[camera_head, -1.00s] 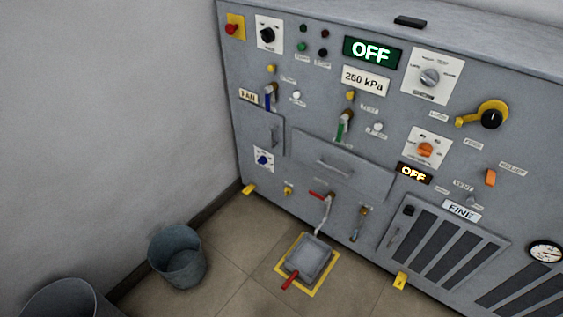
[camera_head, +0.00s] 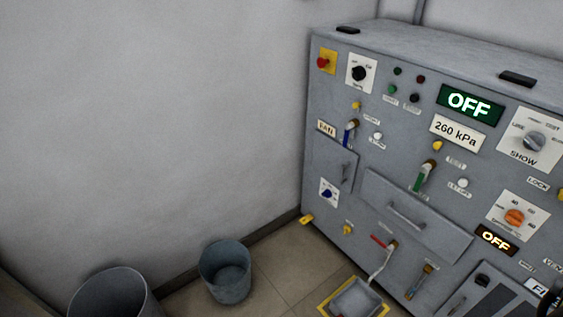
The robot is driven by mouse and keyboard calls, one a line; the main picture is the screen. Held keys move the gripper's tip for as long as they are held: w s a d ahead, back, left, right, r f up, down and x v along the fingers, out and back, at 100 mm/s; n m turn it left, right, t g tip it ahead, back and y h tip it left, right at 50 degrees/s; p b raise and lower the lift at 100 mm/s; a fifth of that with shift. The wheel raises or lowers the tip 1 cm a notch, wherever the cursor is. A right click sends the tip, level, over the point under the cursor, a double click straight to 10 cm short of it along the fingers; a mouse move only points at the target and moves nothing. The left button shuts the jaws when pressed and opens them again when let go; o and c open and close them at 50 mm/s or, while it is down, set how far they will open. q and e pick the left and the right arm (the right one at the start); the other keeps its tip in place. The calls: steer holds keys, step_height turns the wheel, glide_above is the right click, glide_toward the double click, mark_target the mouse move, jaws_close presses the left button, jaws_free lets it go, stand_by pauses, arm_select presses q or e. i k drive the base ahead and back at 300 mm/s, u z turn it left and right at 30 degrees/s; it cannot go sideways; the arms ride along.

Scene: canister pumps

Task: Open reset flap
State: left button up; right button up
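No label reading reset shows clearly, so I cannot tell which panel is the reset flap. A small door (camera_head: 331,163) with a slim handle is shut at the left of the grey machine's front (camera_head: 345,215). A wider panel (camera_head: 440,228) with a bar handle (camera_head: 406,215) is shut at the lower middle. Neither of my grippers is recognisable in the view. A dark curved shape (camera_head: 550,300) cuts in at the lower right edge; I cannot tell what it is.
Two grey buckets, one nearer (camera_head: 112,295) and one farther (camera_head: 226,272), stand on the floor left of the machine. A grey tray (camera_head: 355,299) sits in a yellow floor outline below a red-handled tap (camera_head: 383,243). Both displays read OFF.

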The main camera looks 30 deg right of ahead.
mark_target(339, 163)
steer(key=u, duration=0.35)
steer(key=i, duration=0.7)
steer(key=z, duration=0.65)
steer(key=i, duration=0.6)
steer(key=z, duration=0.65)
